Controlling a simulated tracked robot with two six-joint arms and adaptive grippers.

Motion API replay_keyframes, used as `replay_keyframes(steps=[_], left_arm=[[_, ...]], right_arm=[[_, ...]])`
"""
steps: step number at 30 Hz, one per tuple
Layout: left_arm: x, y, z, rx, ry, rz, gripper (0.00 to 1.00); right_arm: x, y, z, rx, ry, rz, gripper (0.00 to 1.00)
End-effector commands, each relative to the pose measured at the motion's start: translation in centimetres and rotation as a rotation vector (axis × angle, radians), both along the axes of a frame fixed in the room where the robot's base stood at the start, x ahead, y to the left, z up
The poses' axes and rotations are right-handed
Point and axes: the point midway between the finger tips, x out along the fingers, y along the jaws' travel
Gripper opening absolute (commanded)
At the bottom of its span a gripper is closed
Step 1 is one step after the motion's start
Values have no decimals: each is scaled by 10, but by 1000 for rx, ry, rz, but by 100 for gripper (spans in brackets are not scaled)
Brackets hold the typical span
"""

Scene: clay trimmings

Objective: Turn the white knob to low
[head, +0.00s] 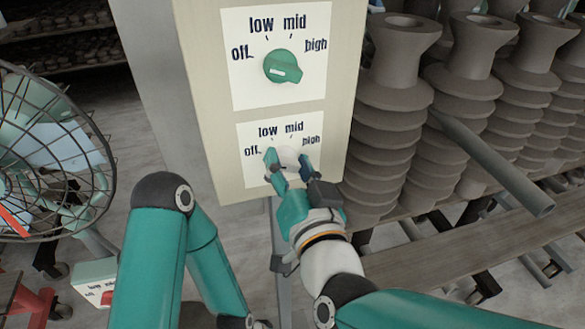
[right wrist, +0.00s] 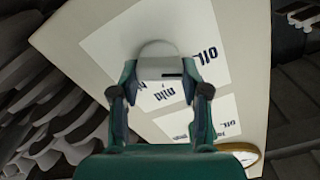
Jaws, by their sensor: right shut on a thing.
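The white knob (head: 289,156) sits on the lower label plate (head: 246,140) of a beige control box, under the words off, low, mid and high. My right gripper (head: 287,164) is shut on the knob, with a finger on each side. In the right wrist view the white knob (right wrist: 160,60) lies between the fingertips and has a short dark mark on it. The fingers partly hide the knob in the head view, and I cannot tell which word the mark points to. My left gripper is out of view; only its arm shows.
A green knob (head: 282,67) sits on the upper label plate of the same control box (head: 215,178). A wire-caged fan (head: 50,150) stands at the left. Stacks of grey ribbed clay pieces (head: 395,100) and a grey pipe (head: 490,165) are close on the right.

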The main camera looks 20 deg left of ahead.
Motion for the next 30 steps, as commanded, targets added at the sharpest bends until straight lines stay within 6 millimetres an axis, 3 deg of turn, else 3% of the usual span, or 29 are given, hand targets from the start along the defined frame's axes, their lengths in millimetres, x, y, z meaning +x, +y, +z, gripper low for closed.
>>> replay_keyframes(steps=[15,30], left_arm=[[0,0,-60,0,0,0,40],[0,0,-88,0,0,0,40]], right_arm=[[3,-3,-7,323,215,-4,11],[4,-4,-6,572,386,-6,11]])
